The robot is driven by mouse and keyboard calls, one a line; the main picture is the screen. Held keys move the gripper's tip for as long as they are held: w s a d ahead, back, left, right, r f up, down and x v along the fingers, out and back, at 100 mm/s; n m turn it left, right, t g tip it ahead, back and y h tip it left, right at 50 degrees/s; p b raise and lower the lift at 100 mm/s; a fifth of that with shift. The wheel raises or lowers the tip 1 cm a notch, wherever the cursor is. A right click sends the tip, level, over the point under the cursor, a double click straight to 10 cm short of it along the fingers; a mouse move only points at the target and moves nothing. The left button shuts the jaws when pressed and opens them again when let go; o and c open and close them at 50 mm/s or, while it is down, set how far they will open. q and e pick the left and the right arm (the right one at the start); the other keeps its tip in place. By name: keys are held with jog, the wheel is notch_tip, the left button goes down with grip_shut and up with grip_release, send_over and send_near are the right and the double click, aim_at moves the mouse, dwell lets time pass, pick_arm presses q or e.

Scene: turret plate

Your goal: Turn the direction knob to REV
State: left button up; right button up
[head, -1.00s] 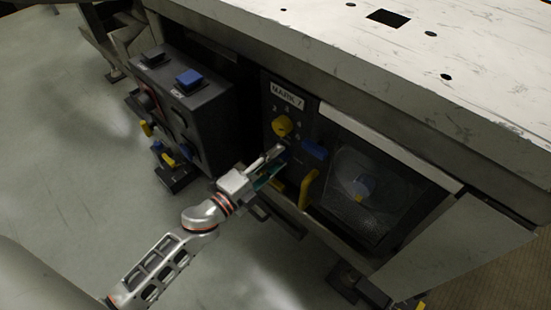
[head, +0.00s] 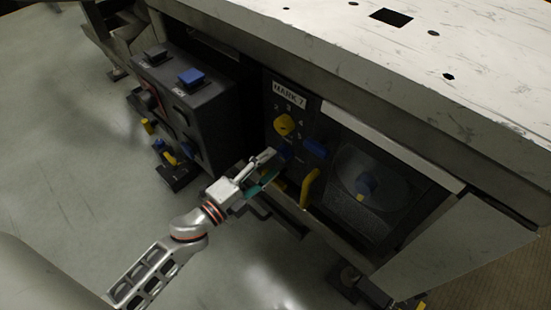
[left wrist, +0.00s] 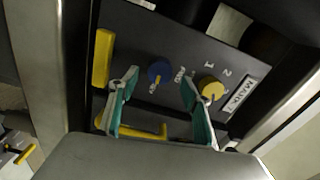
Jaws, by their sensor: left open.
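The direction knob appears to be the small blue knob with a yellow pointer (left wrist: 159,72) on the dark MARK 7 panel (head: 270,105). In the left wrist view it sits between my two fingertips and beyond them, with small, hard-to-read lettering near it. The yellow pointer aims toward the bottom of that view. In the head view the knob (head: 285,151) is partly hidden by a finger. My left gripper (head: 267,165) is open and empty in front of the panel; its green-padded fingers (left wrist: 160,84) straddle the knob's line, apparently without contact. My right gripper is not in view.
A yellow numbered knob (head: 284,125) sits above, close to one finger in the wrist view (left wrist: 211,88). A blue part (head: 315,148) and a yellow handle (head: 309,188) are beside it. A dark control box (head: 205,120) stands left; the worktop (head: 330,45) overhangs. Open floor lies left.

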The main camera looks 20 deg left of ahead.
pick_arm(q)
jog(key=v, duration=0.8)
jog(key=shift+s, duration=0.2)
jog(key=shift+r, duration=0.1)
